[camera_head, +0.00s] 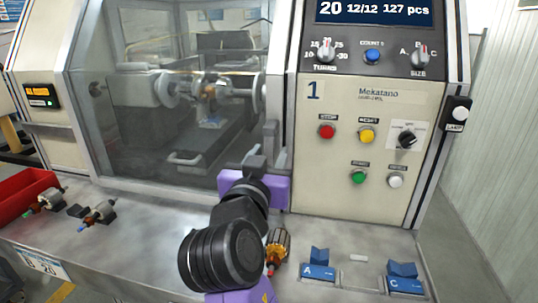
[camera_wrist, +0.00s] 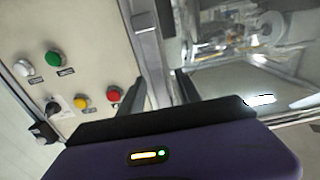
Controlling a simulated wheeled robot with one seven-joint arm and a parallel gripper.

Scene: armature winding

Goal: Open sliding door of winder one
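Winder one (camera_head: 365,120) bears a large "1" on its front panel. Its sliding door is a clear pane (camera_head: 150,55) that spans the opening left of the panel, with the winding parts visible behind it. My gripper (camera_head: 273,145) is at the door's lower right edge, beside the panel. In the wrist view, my gripper (camera_wrist: 158,92) has its two dark fingers apart. A grey upright strip with a block (camera_wrist: 146,42), probably the door's edge or handle, lies ahead of the gap. I cannot tell whether the fingers touch it. My wrist hides part of the lower door edge.
Buttons and knobs, including a red button (camera_head: 327,131), sit close right of my gripper. The bench holds an armature (camera_head: 277,250), blue holders (camera_head: 319,268), more armatures (camera_head: 98,214) and a red bin (camera_head: 22,193).

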